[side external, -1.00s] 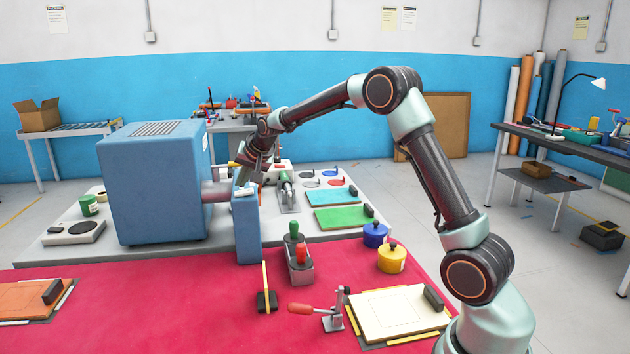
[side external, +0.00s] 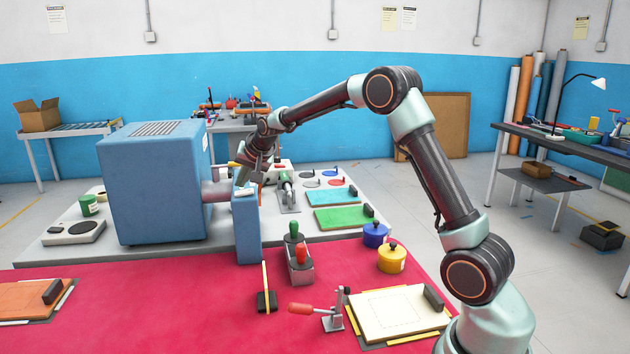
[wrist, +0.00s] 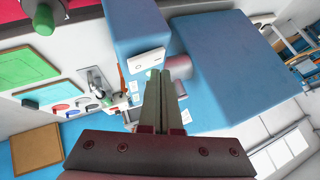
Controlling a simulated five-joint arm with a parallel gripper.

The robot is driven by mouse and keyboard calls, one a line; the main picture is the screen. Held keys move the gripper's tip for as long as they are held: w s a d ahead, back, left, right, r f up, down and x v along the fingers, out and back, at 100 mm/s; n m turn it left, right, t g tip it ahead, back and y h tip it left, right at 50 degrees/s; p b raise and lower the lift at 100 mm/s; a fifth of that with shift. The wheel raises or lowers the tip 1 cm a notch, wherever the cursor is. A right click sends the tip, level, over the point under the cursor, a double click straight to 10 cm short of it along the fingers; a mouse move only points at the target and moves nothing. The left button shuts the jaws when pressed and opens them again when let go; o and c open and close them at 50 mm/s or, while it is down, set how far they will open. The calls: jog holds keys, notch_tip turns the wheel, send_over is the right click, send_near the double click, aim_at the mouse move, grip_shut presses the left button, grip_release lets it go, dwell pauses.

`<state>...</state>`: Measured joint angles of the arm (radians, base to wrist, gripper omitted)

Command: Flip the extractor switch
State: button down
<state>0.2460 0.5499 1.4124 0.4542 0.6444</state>
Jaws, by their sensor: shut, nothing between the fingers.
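The blue extractor box (side external: 155,185) stands on the grey bench, with a blue post (side external: 246,228) to its right and a pinkish pipe between them. A white plate (side external: 244,191) lies on the post's top; it also shows in the wrist view (wrist: 148,60) with small marks, and looks like the switch plate. Which way the switch is set is too small to tell. My gripper (wrist: 165,73) is shut and empty, its fingertips close to the plate. In the side view my gripper (side external: 243,178) is just above and behind the post top; contact cannot be told.
A holder with green and red handles (side external: 300,262) stands right of the post. A toggle clamp (side external: 330,310), blue pot (side external: 375,235) and yellow pot (side external: 391,257) are nearer my base. Green board (side external: 338,217) lies behind.

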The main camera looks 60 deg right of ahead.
aim_at(242, 194)
jog(key=shift+f, duration=0.15)
dwell(0.5)
jog(key=shift+d+f, duration=0.1)
jog(key=shift+f, duration=0.2)
jog(key=shift+s+f, duration=0.2)
jog(key=shift+f, duration=0.55)
dwell(0.9)
jog(key=shift+r, duration=0.15)
jog(key=shift+s+r, duration=0.1)
jog(key=shift+r, duration=0.25)
jog(key=shift+w+a+r, duration=0.1)
jog(key=shift+w+r, duration=0.05)
jog(key=shift+r, duration=0.75)
jog(key=shift+w+a+r, duration=0.1)
jog(key=shift+a+r, duration=0.05)
jog(key=shift+r, duration=0.8)
jog(key=shift+w+a+r, duration=0.1)
jog(key=shift+w+r, duration=0.05)
jog(key=shift+r, duration=0.75)
